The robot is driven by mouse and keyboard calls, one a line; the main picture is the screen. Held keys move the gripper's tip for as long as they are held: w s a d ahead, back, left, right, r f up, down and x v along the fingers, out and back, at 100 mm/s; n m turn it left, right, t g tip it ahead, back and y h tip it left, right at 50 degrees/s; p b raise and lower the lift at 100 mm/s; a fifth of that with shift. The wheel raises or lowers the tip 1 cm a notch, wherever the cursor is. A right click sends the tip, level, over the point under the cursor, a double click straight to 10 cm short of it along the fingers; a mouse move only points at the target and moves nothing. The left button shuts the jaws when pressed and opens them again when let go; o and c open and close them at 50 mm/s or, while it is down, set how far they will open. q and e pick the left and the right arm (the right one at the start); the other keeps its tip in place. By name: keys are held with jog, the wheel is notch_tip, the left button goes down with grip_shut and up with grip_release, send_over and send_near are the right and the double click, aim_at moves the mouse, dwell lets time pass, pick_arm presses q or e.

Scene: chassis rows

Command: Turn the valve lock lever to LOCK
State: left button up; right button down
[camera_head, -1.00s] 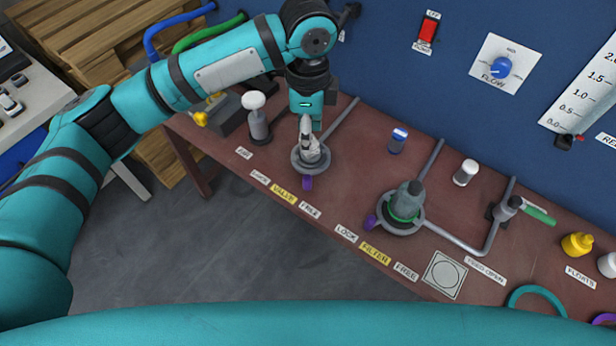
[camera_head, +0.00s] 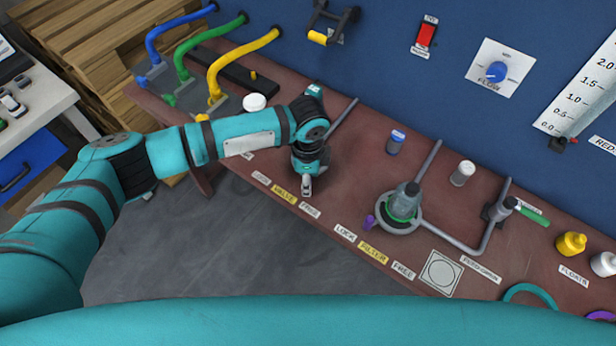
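My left gripper (camera_head: 306,186) is over the valve station at the front part of the bench, pointing down. The gripper and wrist hide the valve body and its purple lever, so I cannot see the lever's position or any contact. Whether the fingers are open or shut is not clear. In front lie the white LOCK label (camera_head: 261,178) on the left, the yellow VALVE label (camera_head: 284,194) in the middle and the FREE label (camera_head: 309,210) on the right. My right gripper is not in view.
The filter station (camera_head: 402,208) stands to the right, with a purple lever (camera_head: 369,222) at its left front. A blue-capped bottle (camera_head: 396,142) and a white-topped jar (camera_head: 463,173) stand behind. Blue, green and yellow (camera_head: 243,62) hoses are at the back left.

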pick_arm(q)
jog(key=shift+f, duration=0.3)
grip_shut()
dwell(0.3)
